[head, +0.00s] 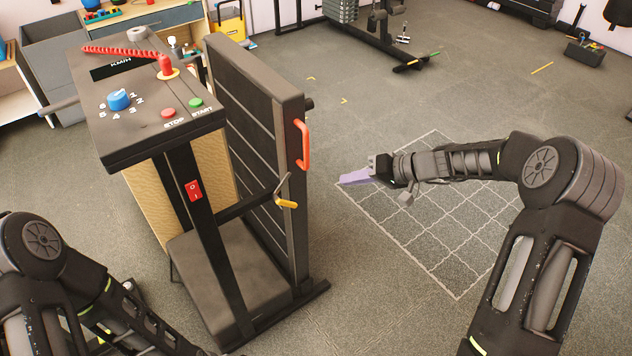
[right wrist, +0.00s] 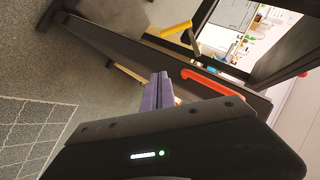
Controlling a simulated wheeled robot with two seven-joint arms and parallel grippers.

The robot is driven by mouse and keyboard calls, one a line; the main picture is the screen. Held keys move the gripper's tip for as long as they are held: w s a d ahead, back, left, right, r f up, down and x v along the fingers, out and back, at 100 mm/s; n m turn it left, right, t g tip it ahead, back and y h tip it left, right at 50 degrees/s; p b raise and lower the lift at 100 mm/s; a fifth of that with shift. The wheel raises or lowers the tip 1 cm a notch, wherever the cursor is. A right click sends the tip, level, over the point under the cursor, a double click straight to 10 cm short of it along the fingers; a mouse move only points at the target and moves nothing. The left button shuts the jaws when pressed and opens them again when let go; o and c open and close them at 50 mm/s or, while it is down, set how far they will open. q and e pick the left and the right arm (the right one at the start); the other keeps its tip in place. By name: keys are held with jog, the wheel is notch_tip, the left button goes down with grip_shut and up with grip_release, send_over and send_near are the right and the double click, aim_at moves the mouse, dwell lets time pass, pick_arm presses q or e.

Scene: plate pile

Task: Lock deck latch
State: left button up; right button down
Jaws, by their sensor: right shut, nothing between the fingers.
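A treadmill stands with its deck (head: 255,150) folded upright behind the console post. A latch with a yellow handle (head: 287,204) sits low at the near side of the deck edge, and it also shows in the right wrist view (right wrist: 176,29). An orange-red grab handle (head: 303,145) is on the deck edge above it; it shows in the right wrist view too (right wrist: 212,84). My right gripper (head: 343,181) is shut and empty, its purple fingers pointing left toward the deck edge, apart from latch and handle. My left arm is at the lower left; its gripper is out of view.
The console (head: 145,95) has a blue knob, a red stop button, a green start button and a red coiled cord. A white grid (head: 450,285) marks the floor under my right arm. Gym equipment (head: 365,35) stands at the back. Open floor lies right of the treadmill.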

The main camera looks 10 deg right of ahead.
pick_arm(q)
jog(key=shift+s+a, duration=0.1)
jog(key=shift+s, duration=0.1)
pick_arm(e)
jog(key=shift+s+a+r+n+y, duration=0.5)
jog(key=shift+s+a+r+n, duration=0.15)
jog(key=shift+a+n, duration=0.2)
pick_arm(q)
jog(key=shift+r+p, duration=1.05)
jog(key=shift+r, duration=0.05)
pick_arm(e)
send_near(284, 201)
jog(key=w+a+f, duration=0.2)
jog(key=w+f, duration=0.3)
jog(key=shift+f, duration=0.35)
pick_arm(q)
jog(key=shift+f, duration=0.15)
pick_arm(e)
jog(key=shift+w+f, duration=0.1)
jog(key=shift+w, duration=0.05)
